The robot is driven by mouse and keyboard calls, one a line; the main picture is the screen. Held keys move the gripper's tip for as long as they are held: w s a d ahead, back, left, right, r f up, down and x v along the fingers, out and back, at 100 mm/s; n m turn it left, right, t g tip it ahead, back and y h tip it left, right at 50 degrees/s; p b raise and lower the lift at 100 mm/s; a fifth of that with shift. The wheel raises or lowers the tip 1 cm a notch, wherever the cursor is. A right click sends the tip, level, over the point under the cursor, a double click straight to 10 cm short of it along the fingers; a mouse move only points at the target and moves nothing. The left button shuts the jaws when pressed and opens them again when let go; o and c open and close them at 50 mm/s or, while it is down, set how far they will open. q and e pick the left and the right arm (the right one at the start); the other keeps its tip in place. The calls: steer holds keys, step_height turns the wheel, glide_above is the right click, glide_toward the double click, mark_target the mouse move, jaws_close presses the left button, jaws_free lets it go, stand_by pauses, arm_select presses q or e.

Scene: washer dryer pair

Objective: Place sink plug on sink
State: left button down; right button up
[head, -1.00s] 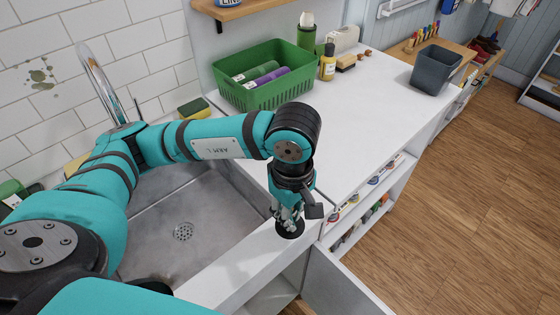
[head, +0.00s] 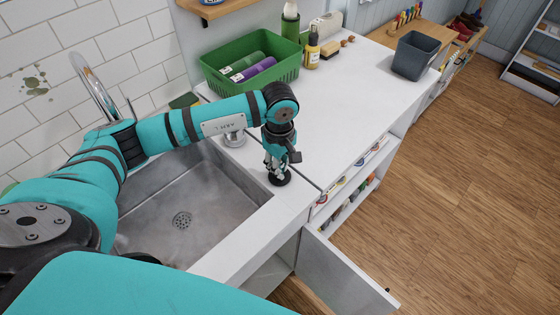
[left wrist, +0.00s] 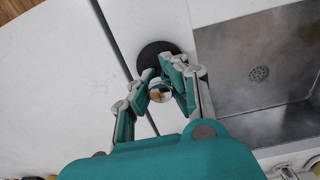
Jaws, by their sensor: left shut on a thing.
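The sink plug (head: 280,179) is a black disc with a shiny metal knob. My left gripper (head: 275,163) is shut on it from above, over the white counter strip to the right of the sink. In the left wrist view the plug (left wrist: 153,51) shows beyond the fingertips (left wrist: 162,86), beside the basin edge. I cannot tell whether the disc touches the counter. The grey metal sink (head: 225,205) lies to the left, with its round drain (head: 182,220) uncovered in the basin floor. My right gripper is not in view.
A green basket (head: 285,75) with bottles stands behind on the white counter (head: 335,120). A small metal object (head: 234,138) sits behind the basin, near my arm. The tap (head: 95,92) is at the back left. A cabinet door (head: 345,275) stands open below.

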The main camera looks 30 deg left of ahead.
arm_select(q)
steer(key=shift+f+b, duration=0.2)
steer(key=shift+b, duration=0.15)
steer(key=c, duration=1.4)
jaws_free()
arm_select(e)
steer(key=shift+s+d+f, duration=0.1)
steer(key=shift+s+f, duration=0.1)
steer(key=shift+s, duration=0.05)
arm_select(q)
steer(key=shift+r, duration=0.15)
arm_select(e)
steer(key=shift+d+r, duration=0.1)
arm_select(q)
steer(key=shift+r+p, duration=0.3)
steer(key=shift+p, duration=0.15)
step_height(320, 180, up, 12)
steer(key=p, duration=0.5)
steer(key=shift+f, duration=0.2)
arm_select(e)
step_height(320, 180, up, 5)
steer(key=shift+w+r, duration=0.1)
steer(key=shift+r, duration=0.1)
